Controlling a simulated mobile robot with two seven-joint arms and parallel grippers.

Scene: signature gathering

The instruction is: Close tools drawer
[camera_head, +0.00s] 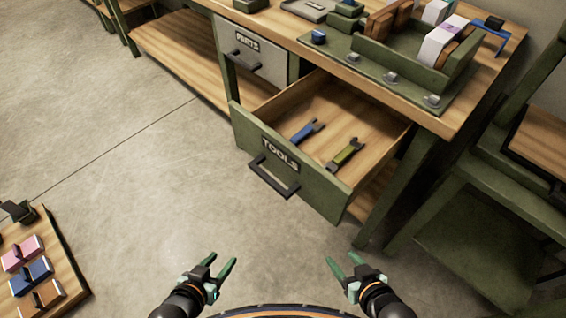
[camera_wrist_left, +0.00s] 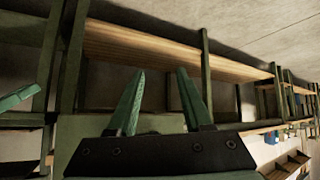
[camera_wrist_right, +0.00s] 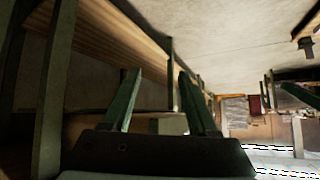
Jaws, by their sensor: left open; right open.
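The tools drawer (camera_head: 318,180) is pulled well out of the workbench. Its green front has a TOOLS label and a dark bar handle (camera_head: 273,179). Inside lie a blue-handled tool (camera_head: 305,131) and a yellow-green tool (camera_head: 345,153). My left gripper (camera_head: 222,263) is open and empty, below and left of the drawer front in the head view. My right gripper (camera_head: 342,264) is open and empty, below the drawer in the head view. Both are apart from the drawer and handle. The wrist views show both pairs of green fingers spread with nothing between them.
The parts drawer (camera_head: 247,60), left of the tools drawer, looks shut. The benchtop holds a green fixture (camera_head: 400,70) with blocks. A wooden board (camera_head: 40,270) with coloured blocks is at lower left. A green frame (camera_head: 480,220) stands at right. The floor before the drawer is clear.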

